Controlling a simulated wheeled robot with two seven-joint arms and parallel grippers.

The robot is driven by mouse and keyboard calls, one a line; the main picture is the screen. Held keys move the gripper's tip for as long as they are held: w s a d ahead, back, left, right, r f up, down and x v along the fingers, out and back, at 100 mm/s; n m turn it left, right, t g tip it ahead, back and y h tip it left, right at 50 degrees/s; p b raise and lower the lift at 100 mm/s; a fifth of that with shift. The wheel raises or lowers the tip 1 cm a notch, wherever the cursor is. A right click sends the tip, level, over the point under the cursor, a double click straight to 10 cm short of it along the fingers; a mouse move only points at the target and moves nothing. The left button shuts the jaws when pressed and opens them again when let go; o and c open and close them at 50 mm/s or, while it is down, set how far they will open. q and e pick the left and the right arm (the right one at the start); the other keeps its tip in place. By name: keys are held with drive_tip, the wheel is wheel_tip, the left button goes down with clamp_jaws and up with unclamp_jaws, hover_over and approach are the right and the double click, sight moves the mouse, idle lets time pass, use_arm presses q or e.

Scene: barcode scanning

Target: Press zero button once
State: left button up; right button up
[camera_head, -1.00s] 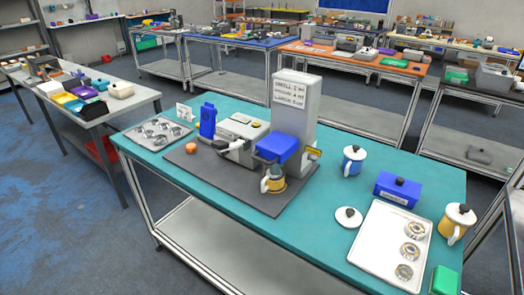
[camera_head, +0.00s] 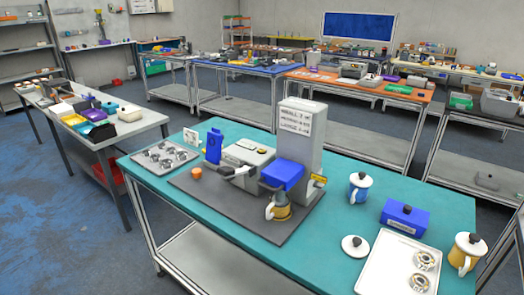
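No button that I can read as zero shows; any marking is too small to tell. A grey machine (camera_head: 302,138) with a tall column and a text label stands on a dark mat (camera_head: 215,203) on the teal table. A blue block (camera_head: 283,174) juts from its front. A low grey box (camera_head: 248,156) stands to its left, with small pale pieces on top and a dark-and-white handle-like part in front. A yellow cup (camera_head: 281,209) with a pale handle stands below the blue block. Neither of my grippers is in view.
A blue holder (camera_head: 214,146), an orange piece (camera_head: 196,173) and a tray of round metal parts (camera_head: 146,164) are at the left. At right are a blue mug (camera_head: 359,190), blue box (camera_head: 404,218), white tray (camera_head: 374,277), lid (camera_head: 354,245) and yellow mug (camera_head: 465,255).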

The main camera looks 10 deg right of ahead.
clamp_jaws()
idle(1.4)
